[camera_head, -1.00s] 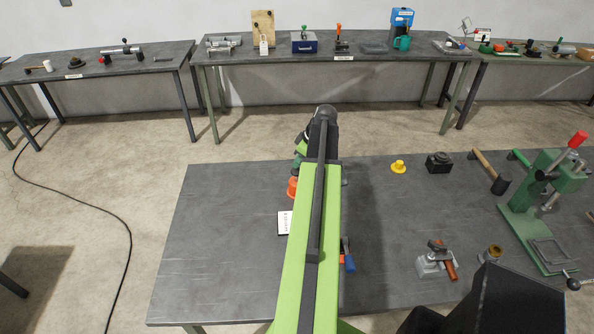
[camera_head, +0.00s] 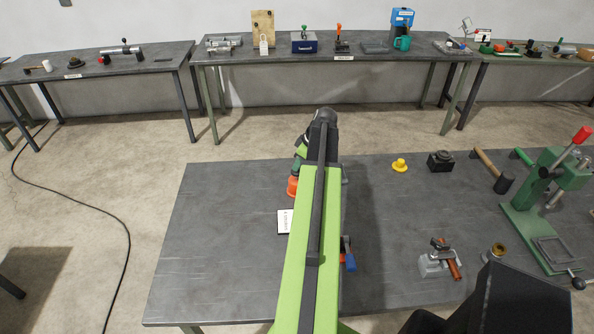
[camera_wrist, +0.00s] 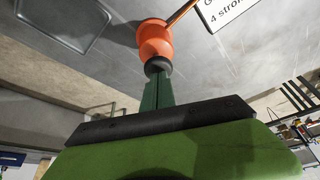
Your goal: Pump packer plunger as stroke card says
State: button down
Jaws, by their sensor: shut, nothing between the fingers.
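The orange packer (camera_wrist: 155,42) stands in the wrist view with a black ring at its end nearest my gripper. In the head view its orange body (camera_head: 292,187) shows just left of my arm, mostly hidden by it. My gripper (camera_wrist: 159,82) is shut with nothing between its fingers, and its tips appear at or very near the black ring; I cannot tell whether they touch. The white stroke card (camera_wrist: 229,9) lies beside the packer, partly cut off, reading "4 strok…". It also shows in the head view (camera_head: 284,221).
On the bench (camera_head: 215,270) to the right are a yellow knob (camera_head: 400,165), a black block (camera_head: 440,161), a mallet (camera_head: 493,171), a small clamp (camera_head: 440,261) and a green press (camera_head: 545,205). A blue-handled item (camera_head: 347,259) lies beside my arm. The bench's left part is clear.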

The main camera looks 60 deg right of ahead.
jog(key=shift+f+b, duration=0.4)
jog(key=shift+f, duration=0.2)
jog(key=shift+r+p, duration=1.8)
jog(key=shift+r, duration=0.05)
jog(key=shift+f, duration=0.1)
jog(key=shift+f, duration=0.15)
jog(key=shift+f+b, duration=1.6)
jog(key=shift+b, duration=0.25)
